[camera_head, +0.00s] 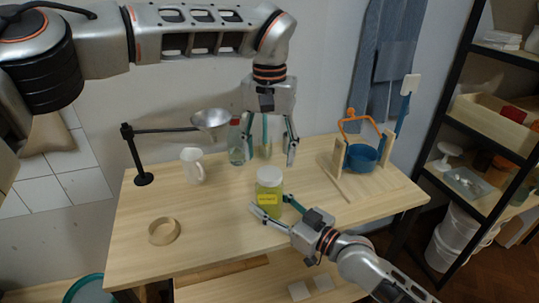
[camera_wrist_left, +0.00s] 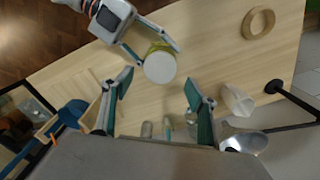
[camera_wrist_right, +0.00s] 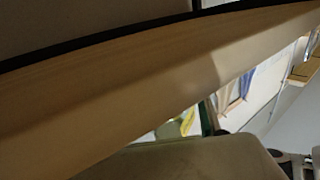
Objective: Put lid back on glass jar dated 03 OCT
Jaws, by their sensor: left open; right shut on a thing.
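A glass jar (camera_head: 269,188) with greenish-yellow contents and a yellow label (camera_head: 267,199) stands upright near the table's middle. The label's writing is too small to read. A white round lid (camera_head: 270,174) sits on the jar's top; it also shows from above in the left wrist view (camera_wrist_left: 160,67). I cannot tell whether it is seated fully. My right gripper (camera_head: 271,204) is shut on the jar from the front, a finger on each side. My left gripper (camera_head: 270,158) is open and empty, pointing down above and behind the jar. The right wrist view is mostly blocked by a wooden surface.
A wooden ring (camera_head: 164,231) lies front left. A blue bowl (camera_head: 361,158) in a wooden frame stands right.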

